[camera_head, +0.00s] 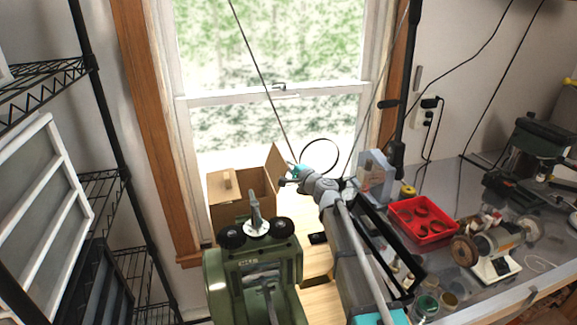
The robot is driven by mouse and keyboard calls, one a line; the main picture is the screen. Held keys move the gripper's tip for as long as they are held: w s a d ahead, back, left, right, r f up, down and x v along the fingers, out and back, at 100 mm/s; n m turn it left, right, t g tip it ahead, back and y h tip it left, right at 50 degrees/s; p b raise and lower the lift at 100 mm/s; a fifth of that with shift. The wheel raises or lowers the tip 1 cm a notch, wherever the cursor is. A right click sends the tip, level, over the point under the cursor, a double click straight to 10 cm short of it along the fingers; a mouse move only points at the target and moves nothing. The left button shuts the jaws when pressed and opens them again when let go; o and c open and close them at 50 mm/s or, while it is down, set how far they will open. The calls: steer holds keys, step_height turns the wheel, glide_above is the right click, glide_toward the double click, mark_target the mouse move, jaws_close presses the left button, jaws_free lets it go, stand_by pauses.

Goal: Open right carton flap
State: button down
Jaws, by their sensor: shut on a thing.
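The brown cardboard carton (236,217) stands in front of the window, left of my arm. Its right flap (275,165) stands up steeply at the carton's right side. A smaller cardboard piece (229,181) shows at the top left of the carton; I cannot tell if it is another flap or something inside. My gripper (285,182) is at the right edge of the right flap, small and dark in the picture, and shut on that flap. The fingertips are hard to make out. The carton's lower front is hidden by the green machine.
A green machine (255,262) stands in front of the carton. A wire shelf (45,80) with framed panels is at left. The right bench holds a red tray (422,219), a bench grinder (492,250) and jars. A pale wooden surface (318,262) shows beside the carton.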

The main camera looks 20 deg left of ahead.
steer(key=shift+w, duration=0.1)
steer(key=c, duration=0.8)
jaws_free()
steer(key=shift+o, duration=0.2)
steer(key=shift+s, duration=0.2)
